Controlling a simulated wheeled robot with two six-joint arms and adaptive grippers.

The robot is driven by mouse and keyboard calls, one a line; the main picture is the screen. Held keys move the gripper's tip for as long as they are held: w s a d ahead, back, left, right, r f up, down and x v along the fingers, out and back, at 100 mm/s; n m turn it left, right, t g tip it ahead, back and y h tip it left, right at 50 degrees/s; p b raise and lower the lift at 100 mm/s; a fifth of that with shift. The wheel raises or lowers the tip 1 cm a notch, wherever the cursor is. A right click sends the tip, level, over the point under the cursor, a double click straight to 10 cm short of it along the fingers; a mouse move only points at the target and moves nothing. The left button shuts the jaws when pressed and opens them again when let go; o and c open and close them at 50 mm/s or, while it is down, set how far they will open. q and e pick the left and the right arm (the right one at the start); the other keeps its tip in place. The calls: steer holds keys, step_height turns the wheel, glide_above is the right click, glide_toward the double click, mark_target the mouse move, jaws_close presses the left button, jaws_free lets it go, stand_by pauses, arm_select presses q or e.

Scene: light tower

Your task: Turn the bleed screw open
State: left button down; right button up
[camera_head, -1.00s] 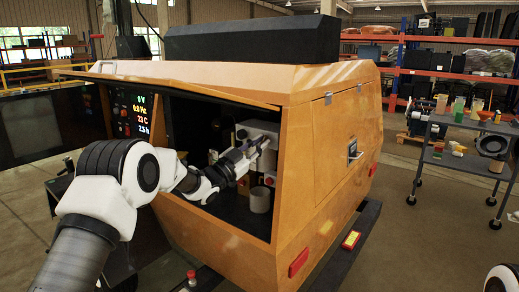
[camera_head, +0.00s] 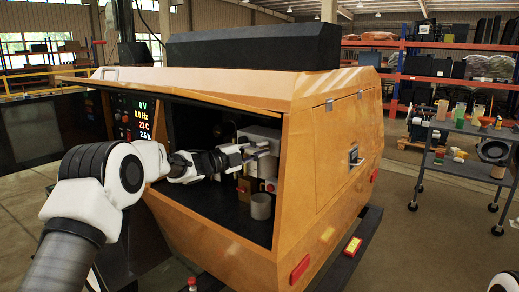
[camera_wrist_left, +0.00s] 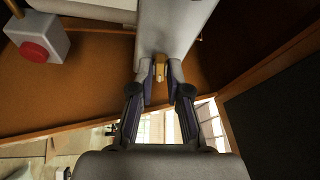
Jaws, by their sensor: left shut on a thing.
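The orange light tower housing (camera_head: 345,135) stands open at its side, with the engine parts inside. My left gripper (camera_head: 262,148) reaches into the opening, at the grey-white block. In the left wrist view my left gripper (camera_wrist_left: 159,80) is shut on the small brass bleed screw (camera_wrist_left: 159,68), which sticks out at the end of the pale grey part (camera_wrist_left: 172,28). The fingers sit on both sides of the screw. In the head view the screw is hidden by the gripper. My right gripper is not in view.
A grey cylinder (camera_head: 261,206) stands below the gripper inside the bay. A red button on a grey box (camera_wrist_left: 35,50) is near. The raised door (camera_head: 180,88) hangs above my arm. The panel (camera_head: 132,115) is lit. A cart (camera_head: 465,165) stands at right.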

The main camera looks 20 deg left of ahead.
arm_select(q)
steer(key=shift+r+m+g+y, duration=0.1)
steer(key=shift+m+g+y, duration=0.2)
steer(key=shift+m, duration=0.8)
steer(key=c, duration=1.2)
jaws_free()
steer(key=shift+d, duration=0.1)
steer(key=shift+c, duration=0.2)
steer(key=v, duration=1.2)
steer(key=shift+w, duration=0.1)
